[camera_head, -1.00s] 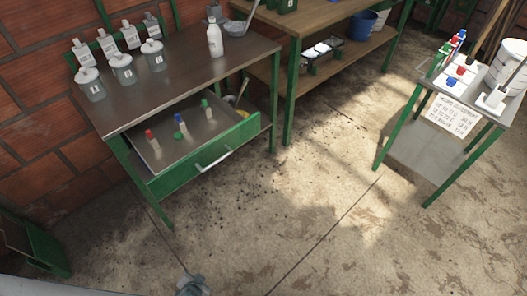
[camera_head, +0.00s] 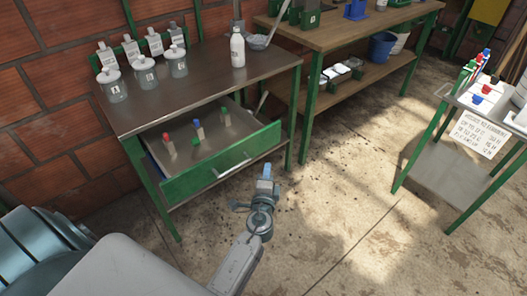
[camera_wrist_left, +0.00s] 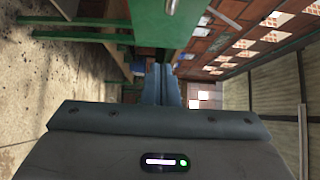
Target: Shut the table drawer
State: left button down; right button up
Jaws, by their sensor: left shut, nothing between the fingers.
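The table drawer (camera_head: 245,158) has a green front and is pulled out under the metal-topped table (camera_head: 205,84). Inside it lie small pieces with red (camera_head: 167,142), blue (camera_head: 197,127) and green (camera_head: 196,142) parts. A pale bar handle (camera_head: 231,168) is on its front. My left gripper (camera_head: 267,170) is shut and empty, just in front of the drawer's right end; contact cannot be told. In the left wrist view, the shut fingers (camera_wrist_left: 162,84) point toward a green panel, apparently the drawer front (camera_wrist_left: 165,25). My right gripper is not in view.
Lidded jars (camera_head: 146,77) and a white bottle (camera_head: 237,48) stand on the tabletop. A wooden-topped bench (camera_head: 350,33) is behind to the right. A small cart (camera_head: 470,105) stands at right. The floor (camera_head: 340,205) between is clear.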

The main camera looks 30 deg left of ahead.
aim_at(261, 144)
pick_arm(q)
jog(key=w+a+p, duration=0.1)
jog(key=w+a, duration=0.1)
jog(key=w, duration=0.1)
jog(key=w+a, duration=0.3)
jog(key=shift+w+a+p, duration=0.1)
jog(key=shift+a+p, duration=0.05)
jog(key=shift+p, duration=0.25)
jog(key=shift+w+a, duration=0.15)
jog(key=shift+a, duration=0.15)
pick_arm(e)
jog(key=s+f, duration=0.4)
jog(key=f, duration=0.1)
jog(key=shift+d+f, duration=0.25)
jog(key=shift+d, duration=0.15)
pick_arm(q)
jog(key=shift+a, duration=0.1)
